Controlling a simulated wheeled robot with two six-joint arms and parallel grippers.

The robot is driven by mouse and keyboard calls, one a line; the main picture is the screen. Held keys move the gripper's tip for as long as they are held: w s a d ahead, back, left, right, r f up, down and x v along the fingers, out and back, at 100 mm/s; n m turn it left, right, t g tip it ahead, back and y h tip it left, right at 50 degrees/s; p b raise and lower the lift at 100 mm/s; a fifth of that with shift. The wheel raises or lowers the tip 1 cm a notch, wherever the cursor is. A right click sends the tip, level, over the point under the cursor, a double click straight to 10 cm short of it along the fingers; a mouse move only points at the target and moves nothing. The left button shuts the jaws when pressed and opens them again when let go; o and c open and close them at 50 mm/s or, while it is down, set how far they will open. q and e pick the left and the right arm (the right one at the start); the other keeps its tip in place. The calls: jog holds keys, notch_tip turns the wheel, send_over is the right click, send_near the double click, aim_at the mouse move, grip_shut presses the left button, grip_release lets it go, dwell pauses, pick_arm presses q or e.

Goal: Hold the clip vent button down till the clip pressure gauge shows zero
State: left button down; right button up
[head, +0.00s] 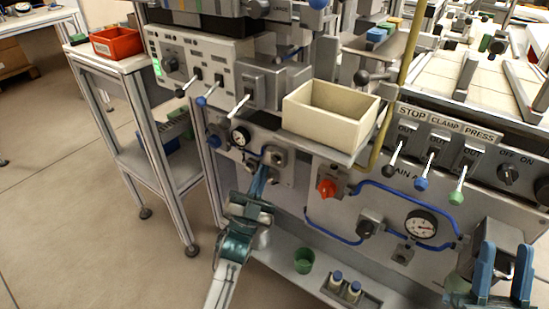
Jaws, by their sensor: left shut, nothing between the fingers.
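My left gripper (264,168) is shut and empty. Its blue fingertips point up at the lower grey panel, by a grey square fitting (279,155) with a round middle, which may be the clip vent button. I cannot tell whether they touch it. A small white dial gauge (240,136) sits just up and left of the fingertips; its reading is too small to make out. A larger dial gauge (421,225) sits lower right on the panel. No label here reads as clip. My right gripper (505,250) is open and empty at the lower right.
A cream open bin (332,112) juts out above the panel, right of my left gripper. A red knob (326,188) and blue hoses (396,188) lie further right. Levers (242,104) stick out above. A green cup (304,260) stands on the low shelf.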

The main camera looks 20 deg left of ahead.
pick_arm(q)
jog(key=s, duration=0.1)
jog(key=s+a, duration=0.1)
jog(key=s, duration=0.1)
jog(key=shift+s+a+p, duration=0.1)
jog(key=shift+s+p, duration=0.1)
jog(key=shift+p, duration=0.15)
